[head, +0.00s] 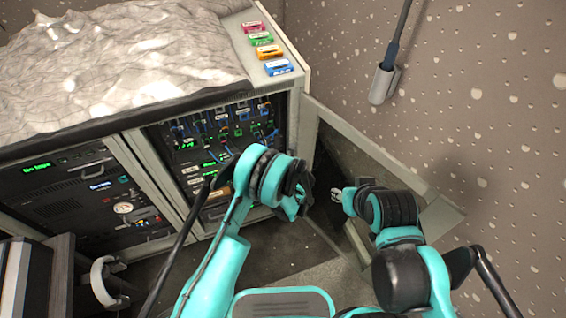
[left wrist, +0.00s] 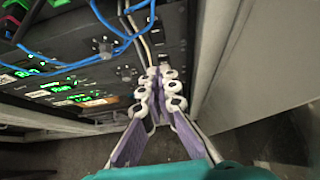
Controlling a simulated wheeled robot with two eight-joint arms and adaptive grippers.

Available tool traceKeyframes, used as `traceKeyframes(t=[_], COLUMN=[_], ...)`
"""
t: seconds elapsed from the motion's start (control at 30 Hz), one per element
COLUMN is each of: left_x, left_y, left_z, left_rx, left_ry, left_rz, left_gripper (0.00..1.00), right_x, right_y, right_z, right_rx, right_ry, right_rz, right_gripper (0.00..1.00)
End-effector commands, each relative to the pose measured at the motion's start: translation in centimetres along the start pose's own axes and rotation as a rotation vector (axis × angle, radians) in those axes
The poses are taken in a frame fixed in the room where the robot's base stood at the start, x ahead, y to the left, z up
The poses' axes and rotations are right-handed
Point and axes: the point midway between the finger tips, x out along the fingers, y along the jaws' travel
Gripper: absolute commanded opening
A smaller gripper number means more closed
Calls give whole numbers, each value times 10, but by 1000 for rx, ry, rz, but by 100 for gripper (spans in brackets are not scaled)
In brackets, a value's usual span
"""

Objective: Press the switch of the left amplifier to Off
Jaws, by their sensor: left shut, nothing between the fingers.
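The right-hand rack bay (head: 215,135) holds black panels with green lit displays, knobs and blue cables. I cannot tell which panel is the left amplifier, and its switch is not distinguishable. My left gripper (head: 299,207) is in front of the bay's lower right side, partly hidden by its own wrist. In the left wrist view my left gripper (left wrist: 159,78) is shut and empty, its tips close to the right edge of the panels (left wrist: 75,85). My right gripper (head: 337,194) is to the right of the left one, beside the rack, too small to read.
An open door (head: 375,150) stands right of the rack. Coloured cassette-like items (head: 268,52) lie on the rack top beside a grey crumpled cover (head: 120,60). Another bay (head: 75,190) with a gauge is at left. A headphone-like object (head: 103,280) is at lower left.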

Motion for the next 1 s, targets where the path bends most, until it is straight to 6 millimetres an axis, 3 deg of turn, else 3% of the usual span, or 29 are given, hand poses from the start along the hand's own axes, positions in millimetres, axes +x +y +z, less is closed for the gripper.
traceKeyframes(t=[0.1, 0.33, 0.5, 0.87, 1.0], left_x=[29, 61, 70, 71, 82], left_y=[0, 0, 0, 0, 0], left_z=[-3, 11, 18, 19, 18], left_rx=[-2, -2, -3, -2, -2], left_ry=[0, 0, 1, 1, 0], left_rz=[0, -1, -1, -1, -1], left_gripper=[0, 0, 0, 0, 0], right_x=[10, 21, 24, 24, 24], right_y=[0, 0, 0, 0, 0], right_z=[7, 15, 17, 17, 17], right_rx=[0, 0, 0, 0, 0], right_ry=[0, 0, 0, 0, 0], right_rz=[0, 0, 0, 0, 0], right_gripper=[40, 40, 40, 40, 40])
